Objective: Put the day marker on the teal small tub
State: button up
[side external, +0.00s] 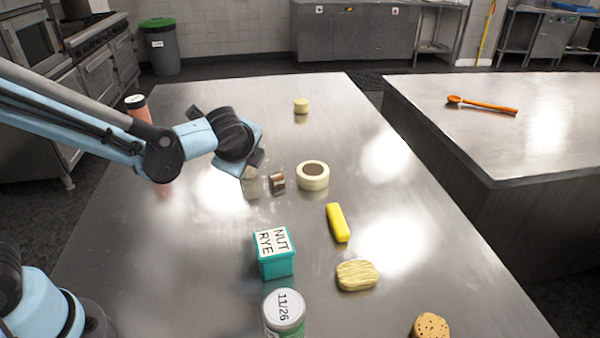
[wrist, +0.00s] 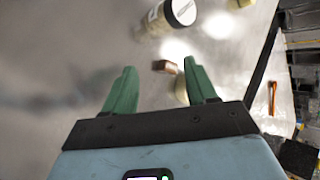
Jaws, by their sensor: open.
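The teal small tub (side external: 277,266) stands upright at the front middle of the steel table in the side view. Its white top reads "NUT RYE". No object is clearly marked as the day marker, and I cannot tell which one it is. A small copper-brown piece (side external: 277,182) lies beside a cream ring-shaped roll (side external: 313,176). The brown piece also shows in the wrist view (wrist: 165,66), ahead of the fingers. A yellow bar (side external: 338,222) lies right of the tub. My gripper (wrist: 161,78) is open and empty, behind and left of the tub; the side view hides its fingertips.
A round container (side external: 284,312) marked "11/26" stands in front of the tub. A yellow ridged block (side external: 357,275) and a speckled round (side external: 430,326) lie to the right. A pale cylinder (side external: 301,105) stands farther back.

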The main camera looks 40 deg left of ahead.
jog(key=s+r+n+h, duration=0.3)
jog(key=s+n+h, duration=0.2)
jog(key=s+n, duration=0.8)
jog(key=shift+s+a+r+n+h, duration=0.2)
jog(key=shift+n+h, duration=0.1)
jog(key=shift+n, duration=1.1)
jog(key=shift+w, duration=0.1)
